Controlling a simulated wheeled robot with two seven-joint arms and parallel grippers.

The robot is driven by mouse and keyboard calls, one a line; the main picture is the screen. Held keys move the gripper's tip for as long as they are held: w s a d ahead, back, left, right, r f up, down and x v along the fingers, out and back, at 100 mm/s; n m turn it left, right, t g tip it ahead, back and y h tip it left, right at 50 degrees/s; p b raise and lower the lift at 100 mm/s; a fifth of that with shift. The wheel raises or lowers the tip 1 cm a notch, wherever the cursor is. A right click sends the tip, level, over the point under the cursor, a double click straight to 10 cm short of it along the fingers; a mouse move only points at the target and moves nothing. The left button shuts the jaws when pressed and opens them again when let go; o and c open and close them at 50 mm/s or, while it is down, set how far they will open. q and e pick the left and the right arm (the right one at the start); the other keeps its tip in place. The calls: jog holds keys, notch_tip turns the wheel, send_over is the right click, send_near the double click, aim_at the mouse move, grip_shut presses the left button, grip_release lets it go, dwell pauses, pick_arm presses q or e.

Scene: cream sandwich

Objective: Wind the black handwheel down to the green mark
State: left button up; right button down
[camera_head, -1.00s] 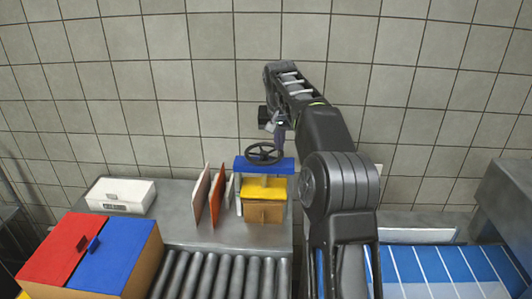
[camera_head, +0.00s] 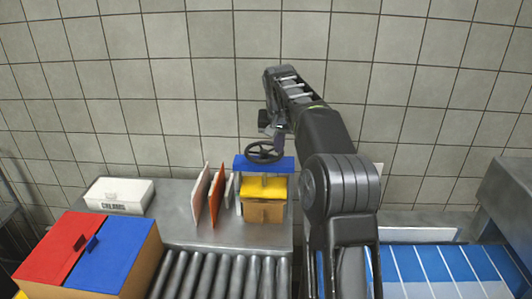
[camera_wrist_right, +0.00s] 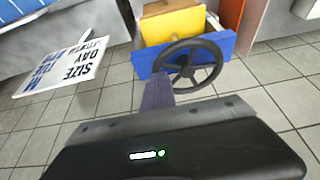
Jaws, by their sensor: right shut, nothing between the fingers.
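The black handwheel (camera_head: 263,152) lies flat on top of a blue crossbar (camera_head: 245,164) on the back counter. It also shows in the right wrist view (camera_wrist_right: 210,48), with spokes and a central hub. My right gripper (camera_head: 279,147) is shut and empty at the wheel's right side, pointing down. In the right wrist view its purplish finger (camera_wrist_right: 157,93) ends at the wheel rim; I cannot tell whether it touches. A yellow block (camera_head: 264,187) sits under the crossbar on a brown box (camera_head: 264,211). I see no green mark. My left gripper is out of view.
White and orange upright panels (camera_head: 216,195) stand left of the press. A white box (camera_head: 119,195) is farther left. A red and blue lidded carton (camera_head: 112,255) and a roller conveyor (camera_head: 215,275) are in front. A blue striped surface (camera_head: 440,268) lies at right.

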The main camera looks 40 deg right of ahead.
jog(key=shift+f, duration=0.45)
jog(key=shift+a+b, duration=0.15)
jog(key=shift+b, duration=0.15)
jog(key=shift+s+a+f+b, duration=0.15)
jog(key=shift+a+f+b, duration=0.05)
jog(key=shift+a+b, duration=0.2)
jog(key=shift+s+a+b, duration=0.15)
jog(key=shift+a+b, duration=0.15)
jog(key=shift+a, duration=0.35)
